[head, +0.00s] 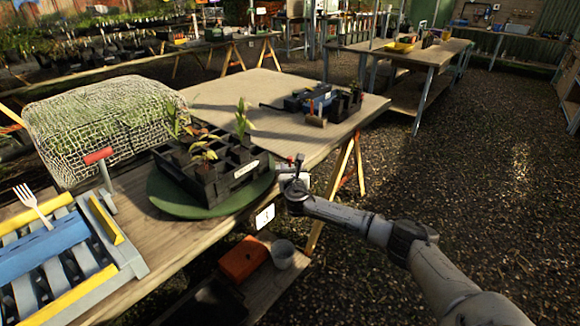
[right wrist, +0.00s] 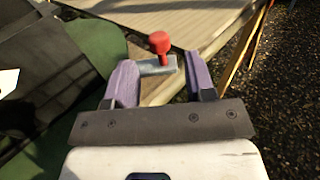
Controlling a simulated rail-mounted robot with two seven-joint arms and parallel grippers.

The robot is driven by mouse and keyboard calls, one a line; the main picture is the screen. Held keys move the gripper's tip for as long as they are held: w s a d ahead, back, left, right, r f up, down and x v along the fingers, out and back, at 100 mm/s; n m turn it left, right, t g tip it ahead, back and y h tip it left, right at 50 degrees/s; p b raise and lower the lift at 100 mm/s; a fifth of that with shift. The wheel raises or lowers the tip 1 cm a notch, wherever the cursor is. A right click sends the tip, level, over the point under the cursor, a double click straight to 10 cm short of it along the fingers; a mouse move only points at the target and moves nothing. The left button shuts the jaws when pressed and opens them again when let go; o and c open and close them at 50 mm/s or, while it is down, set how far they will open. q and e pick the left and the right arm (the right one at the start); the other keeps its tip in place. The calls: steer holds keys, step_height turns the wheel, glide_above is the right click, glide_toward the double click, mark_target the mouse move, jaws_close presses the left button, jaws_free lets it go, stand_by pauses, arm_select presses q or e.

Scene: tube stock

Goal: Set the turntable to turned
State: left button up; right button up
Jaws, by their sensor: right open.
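The turntable is a round green disc (head: 184,202) near the front edge of the wooden bench. A black cell tray (head: 212,184) with several seedlings and a white label stands on it. In the right wrist view, the green disc (right wrist: 104,40) shows at the left. A grey metal tab (right wrist: 155,66) with a red knob (right wrist: 159,42) lies just beyond and between my fingertips. My right gripper (head: 288,168) is at the disc's right side, at the bench edge. In its wrist view, the right gripper (right wrist: 161,78) is open, its purple fingers apart. My left gripper is not in view.
A netted block (head: 100,118) stands behind left. A blue, grey and yellow rack (head: 62,262) with a fork is at the left front. A black tray with tools (head: 312,103) lies at the bench's far right. Below are an orange box (head: 243,258) and a bucket (head: 283,254).

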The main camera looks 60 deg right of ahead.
mark_target(290, 162)
steer(key=b+x, duration=0.2)
steer(key=x, duration=0.2)
steer(key=shift+w+d, duration=0.25)
steer(key=shift+d, duration=0.05)
steer(key=shift+w+d, duration=0.2)
steer(key=shift+c, duration=0.2)
jaws_close()
